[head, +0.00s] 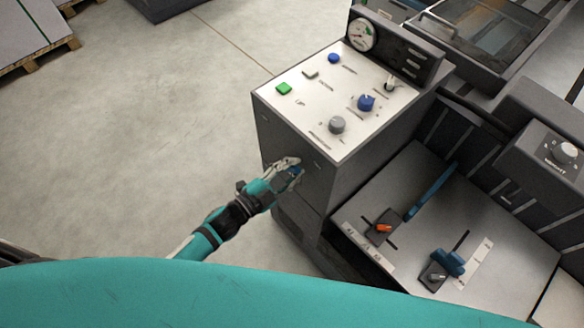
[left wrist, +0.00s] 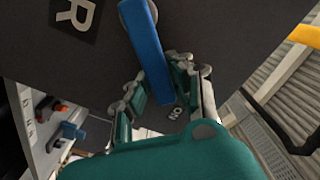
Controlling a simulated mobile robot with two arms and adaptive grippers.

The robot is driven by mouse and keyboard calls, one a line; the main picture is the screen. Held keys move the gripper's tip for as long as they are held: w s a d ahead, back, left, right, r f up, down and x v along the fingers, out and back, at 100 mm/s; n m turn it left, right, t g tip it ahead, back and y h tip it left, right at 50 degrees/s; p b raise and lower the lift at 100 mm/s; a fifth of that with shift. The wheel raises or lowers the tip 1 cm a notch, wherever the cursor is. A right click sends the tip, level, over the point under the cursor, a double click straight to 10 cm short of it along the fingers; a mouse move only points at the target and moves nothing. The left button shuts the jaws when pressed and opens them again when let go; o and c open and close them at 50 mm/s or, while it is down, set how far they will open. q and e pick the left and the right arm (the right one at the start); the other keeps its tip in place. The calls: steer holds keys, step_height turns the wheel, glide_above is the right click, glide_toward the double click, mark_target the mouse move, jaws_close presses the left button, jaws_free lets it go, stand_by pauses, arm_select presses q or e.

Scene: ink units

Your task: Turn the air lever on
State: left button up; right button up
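The air lever (left wrist: 148,45) is a blue bar on the dark side panel of the control cabinet. In the left wrist view it hangs down from a round grey pivot, slightly tilted, its lower end between my left gripper's fingers (left wrist: 158,85). In the head view my left gripper (head: 292,170) is at the cabinet's side, with a bit of blue showing between its fingers. One finger is on each side of the lever, close to it. I cannot tell whether they press on it. My right gripper is not in view.
The cabinet top (head: 320,90) carries buttons, knobs and a gauge (head: 362,34). To the right, a lower panel (head: 400,225) has an orange-tipped switch (head: 382,229) and blue levers (head: 450,262). The floor (head: 150,130) left of the cabinet is clear.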

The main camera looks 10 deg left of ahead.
arm_select(q)
steer(key=o, duration=0.5)
steer(key=shift+c, duration=0.2)
steer(key=v, duration=1.2)
steer(key=shift+f, duration=0.1)
steer(key=s+a+f+n+g+y, duration=0.25)
steer(key=a+f+n+y, duration=0.2)
steer(key=f, duration=0.75)
steer(key=s+a+f+n+g+y, duration=0.25)
steer(key=a+f+n+y, duration=0.2)
steer(key=f, duration=0.75)
steer(key=s+f+n+g+y, duration=0.1)
steer(key=s+f+g, duration=0.3)
steer(key=s+f, duration=0.4)
steer(key=s+f+n+g+y, duration=0.1)
steer(key=s+f+n+g, duration=0.3)
steer(key=s, duration=1.2)
step_height(320, 180, down, 4)
steer(key=shift+d+f, duration=0.15)
steer(key=shift+f, duration=0.05)
